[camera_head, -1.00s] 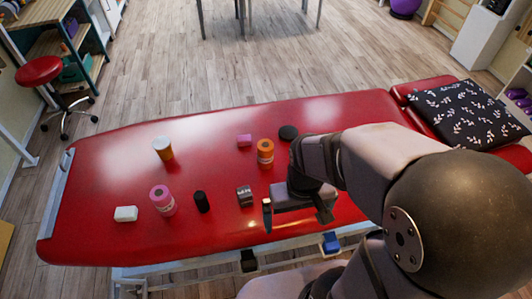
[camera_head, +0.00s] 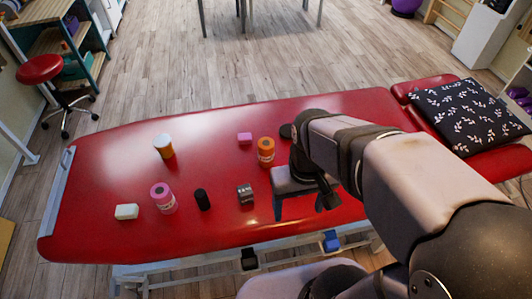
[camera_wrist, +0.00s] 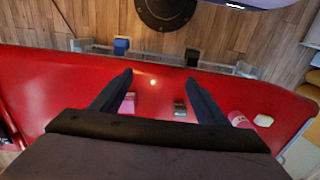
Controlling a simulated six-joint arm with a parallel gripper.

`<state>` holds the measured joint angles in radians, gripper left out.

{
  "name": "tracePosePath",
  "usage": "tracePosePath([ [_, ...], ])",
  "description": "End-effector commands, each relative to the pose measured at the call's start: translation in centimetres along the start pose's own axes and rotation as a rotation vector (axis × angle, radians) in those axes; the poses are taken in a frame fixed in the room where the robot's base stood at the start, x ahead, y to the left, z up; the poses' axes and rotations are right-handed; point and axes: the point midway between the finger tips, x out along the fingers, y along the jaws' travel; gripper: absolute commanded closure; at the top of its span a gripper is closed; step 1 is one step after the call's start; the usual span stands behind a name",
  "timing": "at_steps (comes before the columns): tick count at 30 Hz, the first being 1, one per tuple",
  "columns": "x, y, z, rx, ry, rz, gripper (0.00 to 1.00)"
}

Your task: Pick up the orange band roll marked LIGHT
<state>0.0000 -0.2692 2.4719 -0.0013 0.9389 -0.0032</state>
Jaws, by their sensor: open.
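The orange band roll (camera_head: 265,150) stands upright on the red treatment table (camera_head: 110,180), with a pale label on its side; its lettering is too small to read. My gripper (camera_head: 302,203) is open and empty, to the right of the roll and nearer the table's front edge, apart from it. In the wrist view, the open fingers (camera_wrist: 160,77) have bare red surface between their tips. I cannot make out the orange roll in the wrist view.
Near the roll are a pink block (camera_head: 244,138), a dark disc (camera_head: 288,131) partly behind my arm, and a small grey box (camera_head: 245,193).

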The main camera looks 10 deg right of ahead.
Motion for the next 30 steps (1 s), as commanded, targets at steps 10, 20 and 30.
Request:
tracePosePath([
  [10, 0.1, -0.3, -5.6, 0.463, 0.052, -0.038, 0.32],
  [20, 0.0, -0.5, -14.3, 1.208, 0.100, -0.151, 0.32],
  [30, 0.2, -0.5, -23.1, 1.999, 0.066, -0.330, 0.32],
])
